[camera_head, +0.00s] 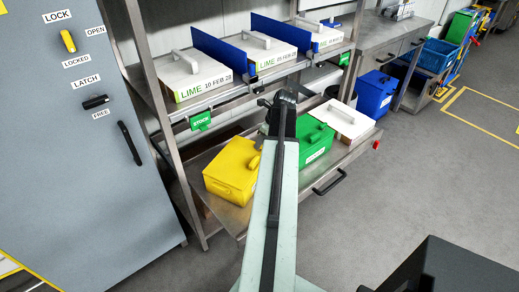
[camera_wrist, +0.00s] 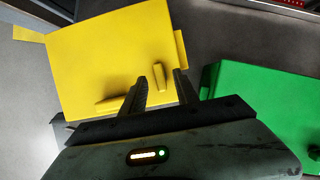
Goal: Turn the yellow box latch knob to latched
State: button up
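The yellow box (camera_head: 228,174) sits on the lower metal shelf, left of my arm in the head view; it fills the upper left of the wrist view (camera_wrist: 105,50). A small upright yellow bar, apparently the latch knob (camera_wrist: 158,76), stands out from its face. My gripper (camera_wrist: 159,76) is open, its two dark fingers apart, with the bar between their tips in the picture. I cannot tell how deep the fingers reach or whether they touch it. Another yellow raised piece (camera_wrist: 112,104) is partly behind the left finger. In the head view my gripper (camera_head: 284,98) is seen end-on, its fingers unclear.
A green box (camera_head: 315,139) stands close right of the yellow box, also in the wrist view (camera_wrist: 265,105). A white box (camera_head: 345,119) is beyond it. The upper shelf holds white LIME boxes (camera_head: 192,77). A grey cabinet (camera_head: 85,185) stands left.

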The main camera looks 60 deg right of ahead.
jog(key=shift+x, duration=0.8)
jog(key=shift+r, duration=0.1)
grip_shut()
jog(key=shift+s+d, duration=0.1)
jog(key=shift+d, duration=0.05)
jog(key=shift+n, duration=0.3)
jog(key=n+y, duration=0.1)
jog(key=n, duration=0.2)
jog(key=n+g+y, duration=0.1)
jog(key=n, duration=0.2)
jog(key=shift+d, duration=0.15)
jog(key=n+g+y, duration=0.1)
jog(key=n, duration=0.2)
jog(key=n+g, duration=0.1)
jog(key=n, duration=0.2)
jog(key=shift+w+n+y, duration=0.25)
jog(key=shift+n+y, duration=0.05)
jog(key=shift+y, duration=0.1)
